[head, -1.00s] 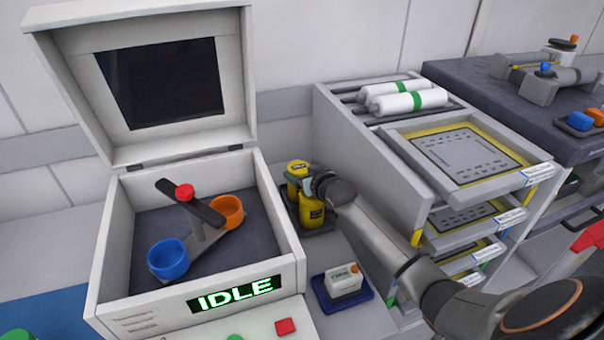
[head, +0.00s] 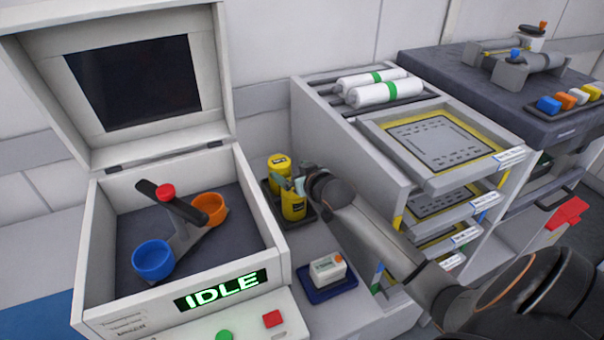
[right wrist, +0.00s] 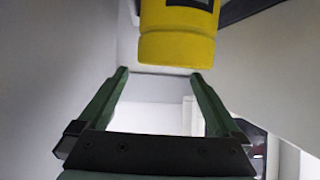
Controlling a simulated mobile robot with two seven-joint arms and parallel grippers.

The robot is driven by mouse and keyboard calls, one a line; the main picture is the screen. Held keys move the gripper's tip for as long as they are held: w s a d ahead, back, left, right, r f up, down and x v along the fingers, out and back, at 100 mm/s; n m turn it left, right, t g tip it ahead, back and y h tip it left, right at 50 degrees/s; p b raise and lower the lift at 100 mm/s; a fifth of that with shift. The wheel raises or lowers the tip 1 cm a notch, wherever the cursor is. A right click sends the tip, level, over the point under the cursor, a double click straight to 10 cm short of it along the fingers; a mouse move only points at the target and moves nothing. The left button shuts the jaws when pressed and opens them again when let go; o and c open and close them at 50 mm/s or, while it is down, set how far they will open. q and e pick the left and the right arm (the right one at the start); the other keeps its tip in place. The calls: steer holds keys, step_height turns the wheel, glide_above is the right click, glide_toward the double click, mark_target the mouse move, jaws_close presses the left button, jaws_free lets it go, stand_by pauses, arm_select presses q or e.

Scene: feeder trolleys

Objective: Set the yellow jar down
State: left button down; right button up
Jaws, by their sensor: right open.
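Two yellow jars stand upright in a dark tray (head: 311,219) beside the open machine in the head view. The back one is the far yellow jar (head: 279,164); the front one is the near yellow jar (head: 293,206), with a dark label. My right gripper (head: 287,184) is open, its greenish fingers near the top of the near jar. In the right wrist view a yellow jar (right wrist: 177,48) shows beyond the open, empty fingers of my right gripper (right wrist: 160,75), which look apart from it; its top is cut off. My left gripper is not in view.
The machine (head: 180,290) with its raised lid and IDLE display stands left. A blue tray (head: 329,288) with a white box (head: 327,268) lies in front of the jars. A drawer rack (head: 345,140) rises close on the right, behind my right arm.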

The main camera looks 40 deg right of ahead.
steer(key=shift+v, duration=2.9)
